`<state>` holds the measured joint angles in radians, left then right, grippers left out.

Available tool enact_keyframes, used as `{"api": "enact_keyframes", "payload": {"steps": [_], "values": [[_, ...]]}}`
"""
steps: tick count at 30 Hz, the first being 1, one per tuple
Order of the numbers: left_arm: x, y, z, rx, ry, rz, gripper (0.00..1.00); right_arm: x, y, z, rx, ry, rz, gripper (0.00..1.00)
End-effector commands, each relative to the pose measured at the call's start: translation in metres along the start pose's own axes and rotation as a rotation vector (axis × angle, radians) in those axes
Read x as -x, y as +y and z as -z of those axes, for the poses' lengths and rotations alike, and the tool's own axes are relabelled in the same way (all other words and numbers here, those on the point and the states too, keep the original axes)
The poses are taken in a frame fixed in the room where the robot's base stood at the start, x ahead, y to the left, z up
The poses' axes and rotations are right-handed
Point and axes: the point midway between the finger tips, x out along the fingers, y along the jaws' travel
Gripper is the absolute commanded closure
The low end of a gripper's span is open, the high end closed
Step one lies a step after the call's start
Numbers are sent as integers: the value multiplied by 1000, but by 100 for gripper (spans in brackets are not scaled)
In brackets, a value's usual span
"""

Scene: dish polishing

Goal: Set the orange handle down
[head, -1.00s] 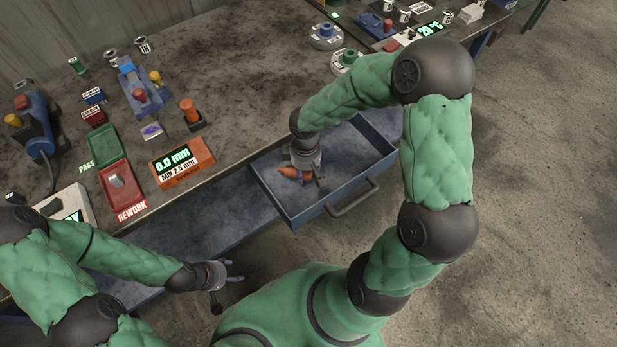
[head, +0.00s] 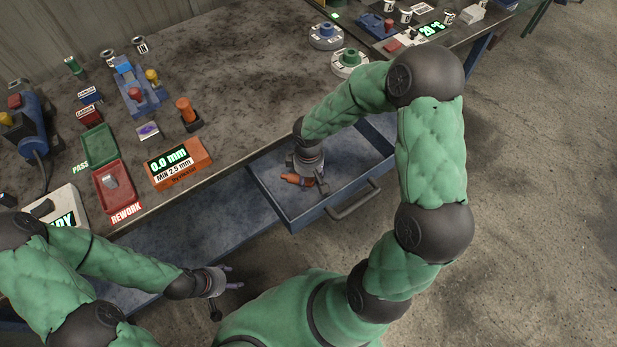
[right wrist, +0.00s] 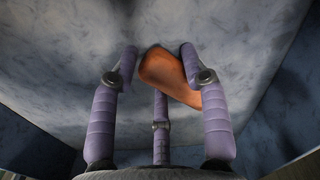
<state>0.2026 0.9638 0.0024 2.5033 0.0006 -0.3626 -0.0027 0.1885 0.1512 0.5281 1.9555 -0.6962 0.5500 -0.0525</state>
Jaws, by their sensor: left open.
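The orange handle (head: 297,179) lies in the open blue drawer (head: 356,194), partly hidden by my right gripper (head: 312,180) just above it. In the right wrist view the handle (right wrist: 170,75) shows against the drawer floor, and the fingers of my right gripper (right wrist: 157,58) are spread around it. The left finger stands apart from the handle; whether the right finger touches it I cannot tell. My left gripper (head: 236,278) is open and empty, in front of the bench at the lower middle of the head view.
On the bench are an orange gauge with a display (head: 182,164), a red REWORK tray (head: 116,192) and a green PASS tray (head: 97,147). The drawer's side walls rise close around my right gripper. The bench top behind the drawer is largely clear.

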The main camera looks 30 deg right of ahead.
Motion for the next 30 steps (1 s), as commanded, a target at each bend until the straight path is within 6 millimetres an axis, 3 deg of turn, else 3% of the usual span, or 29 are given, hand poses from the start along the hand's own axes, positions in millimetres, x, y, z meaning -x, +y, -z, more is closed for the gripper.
{"api": "enact_keyframes", "payload": {"steps": [14,30], "values": [[5,2,0,0,0,0,41,6,0,0,0,0,0,37],[48,17,-2,0,0,0,41,104,0,1,0,3,-1,37]]}}
